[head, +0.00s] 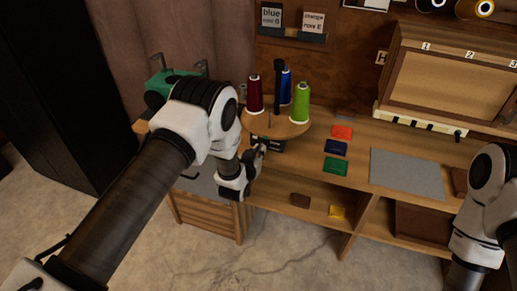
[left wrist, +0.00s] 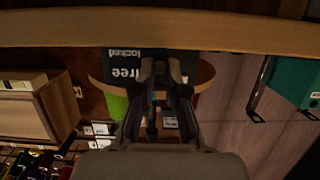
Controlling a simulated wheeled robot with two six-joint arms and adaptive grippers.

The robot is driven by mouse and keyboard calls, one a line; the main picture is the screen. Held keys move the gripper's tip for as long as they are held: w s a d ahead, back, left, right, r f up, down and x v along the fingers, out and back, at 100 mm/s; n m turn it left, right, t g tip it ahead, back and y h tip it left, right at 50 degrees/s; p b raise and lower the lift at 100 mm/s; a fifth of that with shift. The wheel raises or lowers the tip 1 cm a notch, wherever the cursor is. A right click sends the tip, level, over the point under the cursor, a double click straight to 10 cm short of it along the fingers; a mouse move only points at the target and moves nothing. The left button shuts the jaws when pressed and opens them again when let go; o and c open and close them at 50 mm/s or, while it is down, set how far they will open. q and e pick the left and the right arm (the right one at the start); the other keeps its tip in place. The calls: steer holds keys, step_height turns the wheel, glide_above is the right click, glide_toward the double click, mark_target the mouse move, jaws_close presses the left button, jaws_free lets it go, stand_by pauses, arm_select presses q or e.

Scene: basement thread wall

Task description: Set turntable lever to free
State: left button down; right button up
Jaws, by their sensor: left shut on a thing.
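The round wooden turntable (head: 268,124) stands on the workbench and bears a dark red spool (head: 255,94), a blue spool (head: 286,86) and a green spool (head: 301,103). A dark plate (head: 272,146) sits at its front, below the disc. In the left wrist view, which is upside down, the plate (left wrist: 124,66) carries the white word "free". My left gripper (head: 260,152) is at this plate. Its fingers (left wrist: 161,72) are close together in front of the plate, shut on the turntable lever, which they mostly hide. The lever's exact position cannot be told.
Orange, navy and green pads (head: 336,148) and a grey mat (head: 407,174) lie right of the turntable. A wooden cabinet (head: 445,85) stands at the back right. A green clamp-like device (head: 170,80) is at the left. My right arm is at the right edge.

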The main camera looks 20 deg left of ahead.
arm_select(q)
steer(key=r+g+p, duration=0.2)
steer(key=g, duration=0.1)
steer(key=shift+w, duration=0.25)
steer(key=shift+w+r+g+p, duration=0.2)
steer(key=shift+g+p, duration=0.1)
steer(key=shift+g, duration=0.7)
steer(key=shift+w+r+g+p, duration=0.15)
steer(key=shift+g+p, duration=0.15)
steer(key=shift+g, duration=0.7)
steer(key=c, duration=1.2)
jaws_free()
steer(key=shift+f, duration=0.1)
steer(key=v, duration=1.2)
steer(key=shift+d, duration=0.2)
steer(key=shift+w, duration=0.1)
